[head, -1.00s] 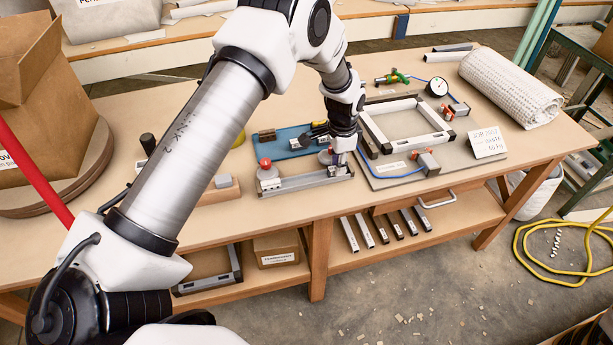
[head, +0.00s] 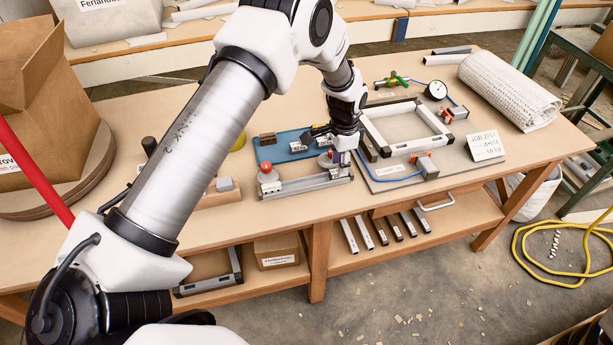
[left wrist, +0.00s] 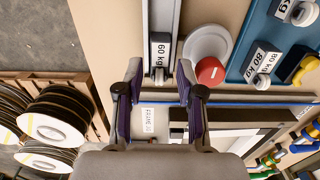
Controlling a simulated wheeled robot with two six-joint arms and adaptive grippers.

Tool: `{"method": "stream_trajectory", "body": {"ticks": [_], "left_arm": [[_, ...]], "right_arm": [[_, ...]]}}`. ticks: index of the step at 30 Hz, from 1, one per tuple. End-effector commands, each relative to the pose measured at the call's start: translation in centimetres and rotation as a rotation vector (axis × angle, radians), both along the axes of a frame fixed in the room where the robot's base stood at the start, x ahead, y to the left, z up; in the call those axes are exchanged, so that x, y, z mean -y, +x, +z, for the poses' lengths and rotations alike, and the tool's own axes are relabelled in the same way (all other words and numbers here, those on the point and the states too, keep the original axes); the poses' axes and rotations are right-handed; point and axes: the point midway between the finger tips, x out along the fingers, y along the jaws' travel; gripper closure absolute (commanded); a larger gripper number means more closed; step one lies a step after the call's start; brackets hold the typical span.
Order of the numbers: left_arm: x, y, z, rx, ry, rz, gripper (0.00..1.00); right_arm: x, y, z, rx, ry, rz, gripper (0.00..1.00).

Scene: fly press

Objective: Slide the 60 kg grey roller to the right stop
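My left gripper (head: 340,152) is over the right end of a low grey metal rail (head: 305,185) near the table's front edge. In the left wrist view its two dark fingers (left wrist: 160,84) are apart. A small metal roller (left wrist: 159,75) with a "60 kg" tag sits on the rail (left wrist: 160,22) between the fingertips; I see no clear contact. A red-topped round grey piece (left wrist: 210,70) is beside the rail. Another red-topped piece (head: 265,164) stands at the rail's left end. The stop itself is hard to make out. My right gripper is not in view.
A blue mat (head: 290,150) with tagged parts lies behind the rail. A grey board (head: 385,184) with a white frame (head: 408,147) and blue hose is close on the right. A job card (head: 486,146) and a rolled white mat (head: 510,90) are farther right.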

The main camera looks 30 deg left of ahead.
Motion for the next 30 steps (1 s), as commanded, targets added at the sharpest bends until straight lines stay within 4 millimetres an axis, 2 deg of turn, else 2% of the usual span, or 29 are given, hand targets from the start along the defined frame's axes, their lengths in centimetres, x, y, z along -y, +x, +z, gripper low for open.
{"method": "stream_trajectory", "body": {"ticks": [1,17,30], "left_arm": [[0.0,0.0,0.8,0.0,0.0,0.0,0.62],[0.0,0.0,5.2,0.0,0.0,0.0,0.62],[0.0,0.0,5.2,0.0,0.0,0.0,0.62]], "right_arm": [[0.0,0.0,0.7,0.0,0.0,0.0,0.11],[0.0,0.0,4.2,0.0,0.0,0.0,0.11],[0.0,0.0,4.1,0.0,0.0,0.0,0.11]]}}
